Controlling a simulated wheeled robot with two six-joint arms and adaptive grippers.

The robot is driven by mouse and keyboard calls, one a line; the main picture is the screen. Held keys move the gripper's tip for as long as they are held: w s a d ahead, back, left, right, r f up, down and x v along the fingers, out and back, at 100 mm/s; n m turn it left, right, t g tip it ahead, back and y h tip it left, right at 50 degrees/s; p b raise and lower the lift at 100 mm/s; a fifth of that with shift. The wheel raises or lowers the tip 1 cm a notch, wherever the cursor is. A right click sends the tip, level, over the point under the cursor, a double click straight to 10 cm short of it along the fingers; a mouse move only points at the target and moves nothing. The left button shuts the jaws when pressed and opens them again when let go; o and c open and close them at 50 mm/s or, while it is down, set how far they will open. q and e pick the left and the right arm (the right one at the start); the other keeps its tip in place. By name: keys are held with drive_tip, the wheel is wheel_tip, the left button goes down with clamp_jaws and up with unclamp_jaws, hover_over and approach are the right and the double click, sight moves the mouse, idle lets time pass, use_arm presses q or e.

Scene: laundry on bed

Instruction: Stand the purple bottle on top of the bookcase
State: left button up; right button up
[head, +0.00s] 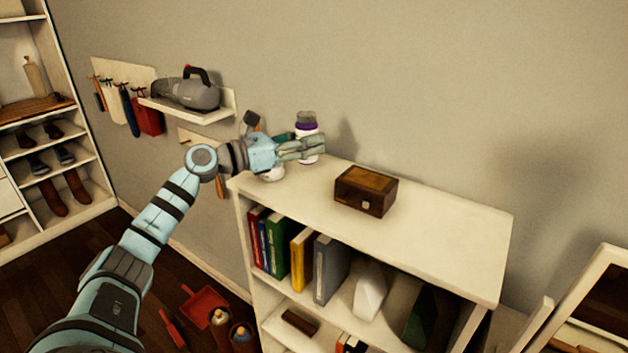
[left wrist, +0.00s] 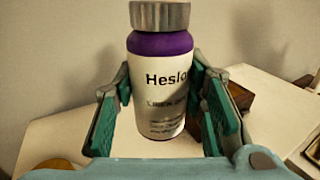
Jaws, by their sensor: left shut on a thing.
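The purple bottle (head: 307,127) has a white label, a purple shoulder and a grey cap. It is upright at the back left end of the bookcase top (head: 440,220). My left gripper (head: 302,149) is shut on it, with the fingers on either side of its body. In the left wrist view the bottle (left wrist: 160,85) stands upright between the green finger pads. Its base is partly hidden, so I cannot tell whether it touches the bookcase top. My right gripper is out of view.
A brown wooden box (head: 366,191) sits mid-top on the bookcase. A small round whitish thing (head: 271,175) is at the left corner, under my gripper. The right part of the top is clear. A wall shelf with a handheld vacuum (head: 187,92) is left of the bookcase.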

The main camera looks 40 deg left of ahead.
use_arm(q)
drive_tip(key=f, duration=0.5)
drive_tip(key=w+f+b, duration=0.1)
drive_tip(key=f, duration=0.2)
drive_tip(key=shift+w+f, duration=0.1)
drive_tip(key=shift+f, duration=0.1)
drive_tip(key=shift+s+r, duration=0.1)
drive_tip(key=shift+s, duration=0.15)
drive_tip(key=shift+f, duration=0.2)
drive_tip(key=o, duration=1.3)
drive_tip(key=shift+w, duration=0.1)
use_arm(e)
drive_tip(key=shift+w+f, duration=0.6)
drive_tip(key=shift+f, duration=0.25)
use_arm(q)
drive_tip(key=shift+r, duration=0.1)
